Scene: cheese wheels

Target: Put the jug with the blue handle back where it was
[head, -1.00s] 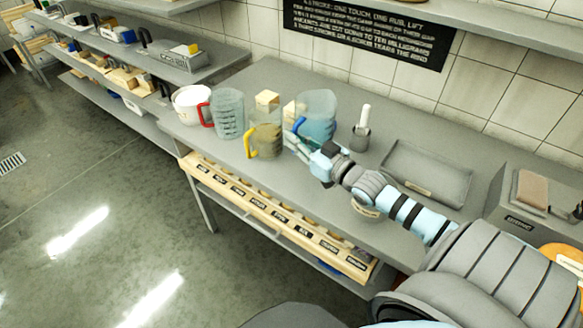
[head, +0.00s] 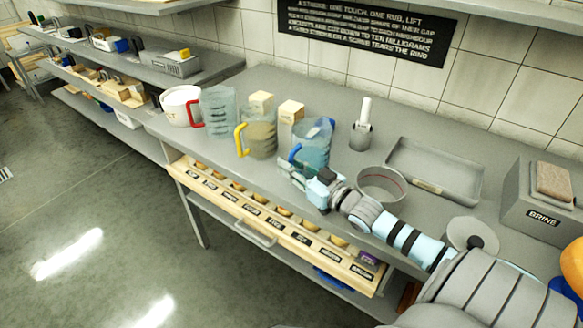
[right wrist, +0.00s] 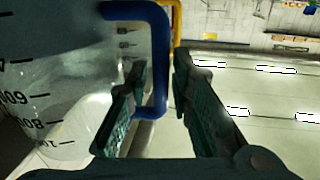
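The clear bluish jug (head: 317,148) with the blue handle (head: 296,153) appears to stand upright on the counter, near its front, right of the jug with the yellow handle (head: 262,138). Its blue handle (right wrist: 160,85) and marked wall (right wrist: 45,95) fill the left of the right wrist view. My right gripper (head: 284,168) is at the handle. In the right wrist view my right gripper (right wrist: 160,66) has one finger inside the handle loop and one outside, with gaps beside the bar, so it looks open. My left gripper is not in view.
A red-handled jug (head: 219,112) and white tub (head: 181,105) stand left. Two pale blocks (head: 291,109) are behind. A cup with a white-handled tool (head: 361,135), round bowl (head: 381,186), grey tray (head: 432,172) and brine box (head: 540,212) lie right. A labelled drawer (head: 262,225) sits below.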

